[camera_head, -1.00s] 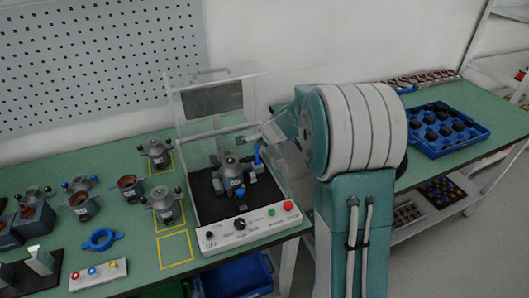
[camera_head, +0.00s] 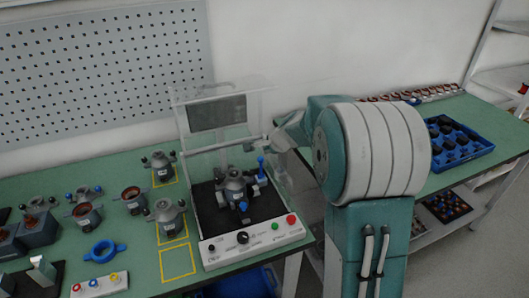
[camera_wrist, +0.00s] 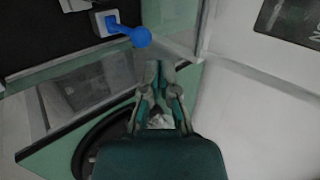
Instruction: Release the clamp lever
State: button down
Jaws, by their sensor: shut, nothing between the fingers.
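The clamp lever (camera_head: 261,163) is blue and stands upright at the right of the grey stator housing (camera_head: 235,183) in the test station. In the wrist view the lever (camera_wrist: 124,31) extends from a pale block and ends in a round blue knob. My gripper (camera_wrist: 165,66) is shut and empty, to the right of and below the knob in that view, with a visible gap between them. In the head view my arm reaches the right side of the station, and the fingertips are hard to make out behind the clear cover.
The clear cover (camera_head: 262,98) stands raised around the station, with a panel edge near my gripper. The control panel (camera_head: 250,246) has a black knob and coloured buttons. Several stator parts stand on the green bench to the left; a blue tray (camera_head: 466,161) is at right.

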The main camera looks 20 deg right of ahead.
jog(key=s+d+r, duration=0.2)
jog(key=s+r, duration=0.2)
jog(key=r, duration=0.7)
jog(key=s+a+r+n, duration=0.2)
jog(key=s+a+n, duration=0.1)
jog(key=s+a, duration=0.25)
jog(key=s+a+f+n+g, duration=0.1)
jog(key=s+a+n, duration=0.2)
jog(key=s, duration=0.5)
jog(key=s+a+f+n+h, duration=0.1)
jog(key=s+a+f+n, duration=0.1)
jog(key=s+n, duration=0.4)
jog(key=s+a+f+n+g, duration=0.1)
jog(key=s+a+n, duration=0.2)
jog(key=s, duration=0.9)
jog(key=shift+a+f+n+g, duration=0.15)
jog(key=shift+a+n+g, duration=0.15)
jog(key=shift+n, duration=0.7)
